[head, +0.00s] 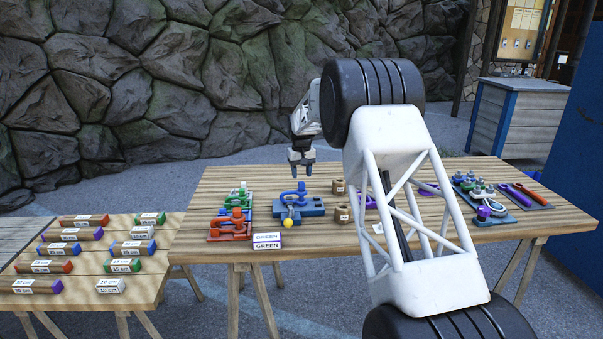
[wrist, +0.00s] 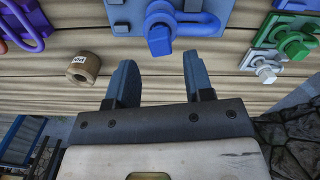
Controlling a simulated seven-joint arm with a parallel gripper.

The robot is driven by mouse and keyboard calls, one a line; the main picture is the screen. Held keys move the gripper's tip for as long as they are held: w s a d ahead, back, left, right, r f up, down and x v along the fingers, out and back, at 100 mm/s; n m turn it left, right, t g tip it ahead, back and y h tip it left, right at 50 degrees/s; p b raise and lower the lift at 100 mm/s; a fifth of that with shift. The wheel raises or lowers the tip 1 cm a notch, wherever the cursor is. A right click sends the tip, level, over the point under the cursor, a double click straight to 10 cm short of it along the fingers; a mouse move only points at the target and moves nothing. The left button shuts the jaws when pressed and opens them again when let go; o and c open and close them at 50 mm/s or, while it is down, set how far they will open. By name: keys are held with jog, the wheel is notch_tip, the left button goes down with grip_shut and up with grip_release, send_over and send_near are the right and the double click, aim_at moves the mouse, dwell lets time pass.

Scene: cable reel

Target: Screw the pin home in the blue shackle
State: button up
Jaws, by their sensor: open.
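The blue shackle (head: 313,208) sits on a blue base on the wooden table in the head view. In the wrist view its blue loop (wrist: 208,22) and the blue pin head (wrist: 159,40) show at the top centre. My gripper (head: 301,163) hangs fingers-down just above the blue shackle in the head view. In the wrist view my gripper (wrist: 158,62) is open and empty, its two fingers apart below the pin head and not closed on it. How deep the pin sits in the shackle cannot be told.
A green shackle (head: 238,197) and an orange-red shackle (head: 230,224) stand left of the blue one. A yellow ball (head: 288,223) is at its front. A tan labelled collar (wrist: 84,66) lies nearby. My arm hides part of the table.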

aim_at(301, 183)
jog(key=shift+n, duration=0.3)
jog(key=shift+f, duration=0.15)
dwell(0.3)
jog(key=shift+f, duration=2.15)
jog(key=shift+c, duration=0.2)
grip_shut()
jog(key=shift+m, duration=0.4)
